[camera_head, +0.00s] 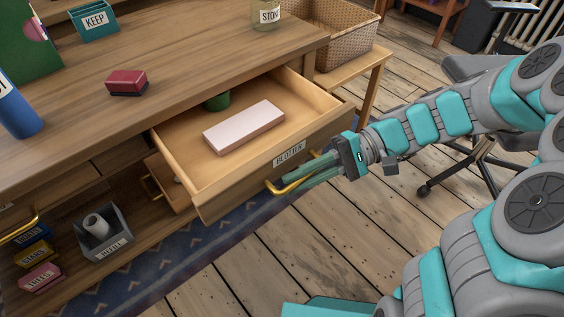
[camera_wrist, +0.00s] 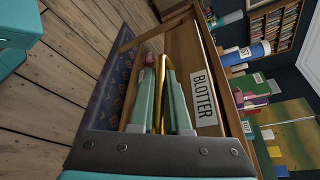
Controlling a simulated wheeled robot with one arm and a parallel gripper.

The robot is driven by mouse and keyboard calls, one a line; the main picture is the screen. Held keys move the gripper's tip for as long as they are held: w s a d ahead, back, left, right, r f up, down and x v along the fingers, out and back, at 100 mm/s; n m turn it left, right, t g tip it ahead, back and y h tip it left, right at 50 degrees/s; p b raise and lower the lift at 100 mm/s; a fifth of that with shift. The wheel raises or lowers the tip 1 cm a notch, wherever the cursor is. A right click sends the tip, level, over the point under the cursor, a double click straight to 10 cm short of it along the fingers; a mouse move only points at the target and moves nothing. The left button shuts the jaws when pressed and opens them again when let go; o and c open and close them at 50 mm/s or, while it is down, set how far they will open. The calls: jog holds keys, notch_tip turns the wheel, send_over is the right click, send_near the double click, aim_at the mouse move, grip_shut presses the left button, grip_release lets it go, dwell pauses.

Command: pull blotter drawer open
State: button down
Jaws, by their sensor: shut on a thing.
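The blotter drawer (camera_head: 180,158) stands pulled out from the wooden desk (camera_head: 190,70), its inside in plain view. A pale pink block (camera_head: 243,127) and a dark green round thing (camera_head: 217,101) lie in it. Its front bears a label (camera_head: 289,153) reading BLOTTER, which also shows in the wrist view (camera_wrist: 203,99). My gripper (camera_head: 290,182) is at the drawer front, its fingers shut on the brass handle (camera_head: 283,190). In the wrist view the handle (camera_wrist: 160,85) runs between the two green fingers (camera_wrist: 161,80). The fingers hide part of the handle.
A red stamp-like block (camera_head: 127,82) and a blue cylinder (camera_head: 17,108) stand on the desktop. A grey bin (camera_head: 104,234) and small labelled boxes (camera_head: 40,277) sit on the low shelf. A wicker basket (camera_head: 335,35) stands behind. Wooden floor (camera_head: 300,260) lies clear before the drawer.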

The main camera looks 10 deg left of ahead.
jog(key=shift+s+d, duration=0.7)
jog(key=shift+d, duration=0.05)
jog(key=c, duration=0.9)
grip_release()
jog(key=shift+w+d, duration=0.1)
jog(key=v, duration=0.7)
jog(key=shift+w+d, duration=0.2)
jog(key=shift+d, duration=0.1)
